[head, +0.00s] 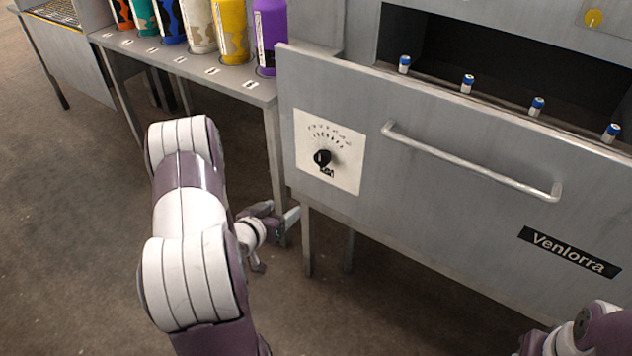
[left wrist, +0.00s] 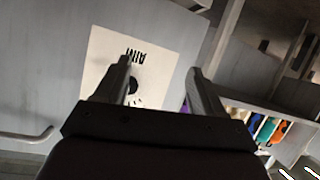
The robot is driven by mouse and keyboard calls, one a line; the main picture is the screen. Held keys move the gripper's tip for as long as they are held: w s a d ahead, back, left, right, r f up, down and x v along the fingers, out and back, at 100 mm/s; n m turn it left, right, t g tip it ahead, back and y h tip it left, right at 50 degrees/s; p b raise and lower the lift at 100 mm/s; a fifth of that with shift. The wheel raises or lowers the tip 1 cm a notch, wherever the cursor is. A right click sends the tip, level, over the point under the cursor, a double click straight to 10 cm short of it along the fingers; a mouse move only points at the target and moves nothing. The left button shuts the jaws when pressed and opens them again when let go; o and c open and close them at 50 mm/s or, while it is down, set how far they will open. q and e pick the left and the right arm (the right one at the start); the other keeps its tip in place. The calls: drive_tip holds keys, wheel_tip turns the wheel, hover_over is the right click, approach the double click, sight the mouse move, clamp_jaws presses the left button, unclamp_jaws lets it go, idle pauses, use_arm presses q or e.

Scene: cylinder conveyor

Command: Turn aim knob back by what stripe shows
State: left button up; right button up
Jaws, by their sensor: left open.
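The aim knob (head: 322,157) is a small black knob at the lower left of a white dial plate (head: 351,172) on the grey machine front. Marks fan out above it. My left gripper (head: 279,238) is open and empty, below and left of the plate, apart from the knob. In the left wrist view the plate (left wrist: 104,62) shows upside down with the word AIM. The knob (left wrist: 134,86) shows there between the open fingers, close to the left one, which partly hides it. I cannot pick out a stripe for certain or read the dial marks.
A long bar handle (head: 470,165) crosses the machine front right of the dial. Several small blue-capped cylinders (head: 467,84) stand in the opening above. A shelf (head: 190,66) with several coloured bottles stands at the left. Part of my right arm shows at bottom right.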

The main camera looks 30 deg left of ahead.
sight(320, 161)
use_arm(q)
wheel_tip(320, 161, up, 5)
drive_tip(key=w+d+t+h, duration=0.1)
drive_tip(key=d+t+h, duration=0.1)
drive_tip(key=t, duration=0.3)
drive_tip(key=shift+m, duration=0.3)
drive_tip(key=w, duration=0.8)
drive_tip(key=w+b, duration=0.1)
drive_tip(key=w, duration=0.3)
drive_tip(key=shift+w+d+r, duration=0.25)
drive_tip(key=shift+w+r, duration=0.05)
drive_tip(key=shift+w, duration=0.05)
use_arm(e)
wheel_tip(320, 161, down, 2)
drive_tip(key=shift+f, duration=0.1)
